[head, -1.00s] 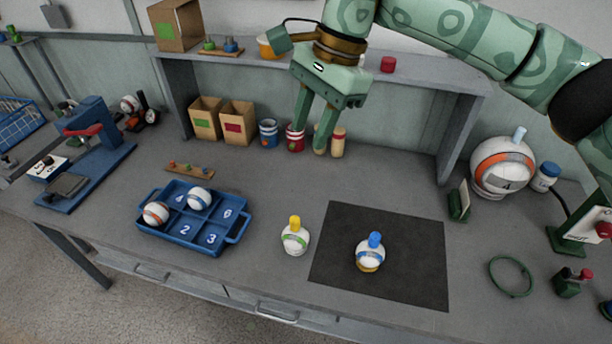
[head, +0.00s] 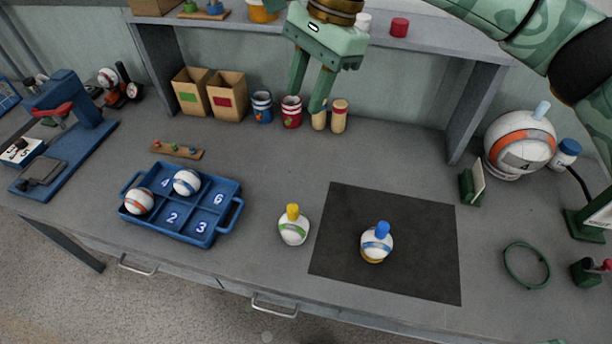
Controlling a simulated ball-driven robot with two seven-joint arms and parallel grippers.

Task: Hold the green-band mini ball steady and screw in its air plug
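The green-band mini ball (head: 293,229) stands on the grey bench, just left of the dark mat (head: 340,209). A yellow plug (head: 293,211) sticks up from its top; how deep it sits I cannot tell. A second mini ball with a blue band (head: 376,246) stands on the mat on a yellowish base, with a blue plug (head: 382,229) on top. My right gripper (head: 304,100) hangs above the back of the bench, fingers pointing down, open and empty. It is well behind and above the green-band ball. My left gripper is not in view.
A blue tray (head: 240,203) with numbered compartments holds an orange-band ball (head: 139,201) and a blue-band ball (head: 187,182). A blue press (head: 75,125) stands left, a large ball (head: 519,145) and a green ring (head: 527,265) right. Cans and boxes line the back.

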